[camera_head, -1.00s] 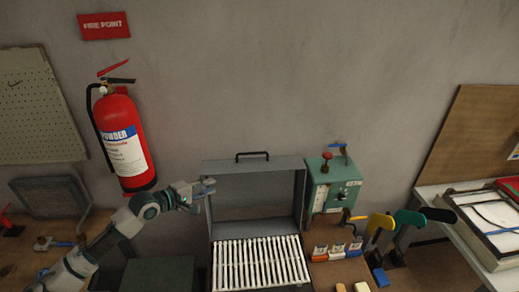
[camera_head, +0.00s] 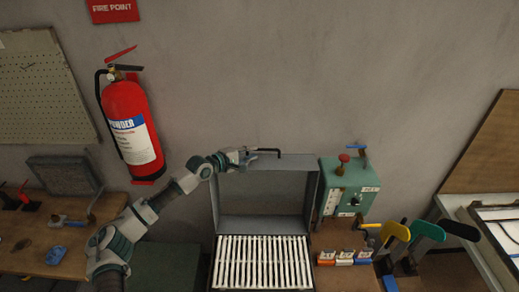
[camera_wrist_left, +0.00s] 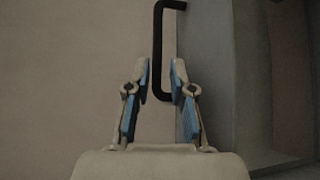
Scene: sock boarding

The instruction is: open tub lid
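The tub (camera_head: 214,284) is a grey metal box with a row of white slats inside. Its lid (camera_head: 262,190) stands raised and upright at the back. A black handle (camera_head: 270,150) sits on the lid's top edge and also shows in the left wrist view (camera_wrist_left: 158,45). My left gripper (camera_head: 250,155) is at the handle's left end. In the left wrist view its blue-padded fingers (camera_wrist_left: 160,75) are apart, with the handle's near end between the tips. I cannot tell whether they touch it. My right gripper is not in view.
A red fire extinguisher (camera_head: 132,130) hangs on the wall at left. A green control box (camera_head: 345,188) with a red knob stands close right of the lid. Yellow (camera_head: 396,231) and green (camera_head: 428,230) paddle-shaped boards stand further right.

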